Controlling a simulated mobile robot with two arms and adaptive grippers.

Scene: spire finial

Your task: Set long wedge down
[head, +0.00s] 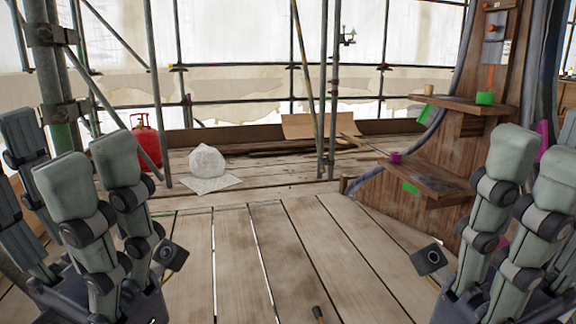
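I cannot pick out a long wedge for certain in the head view. My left gripper (88,172) is raised at the left, fingers upright and spread apart, with nothing visible between them. My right gripper (537,165) is raised at the right, fingers also upright and apart, with no held object showing. The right gripper stands in front of the wooden structure and hides part of it.
Wooden steps (462,105) at the right carry a green cup-like piece (484,98) and a purple one (395,157). A white sack (207,163), a red gas cylinder (146,142) and scaffold poles stand further back. The plank floor (270,245) ahead is mostly clear.

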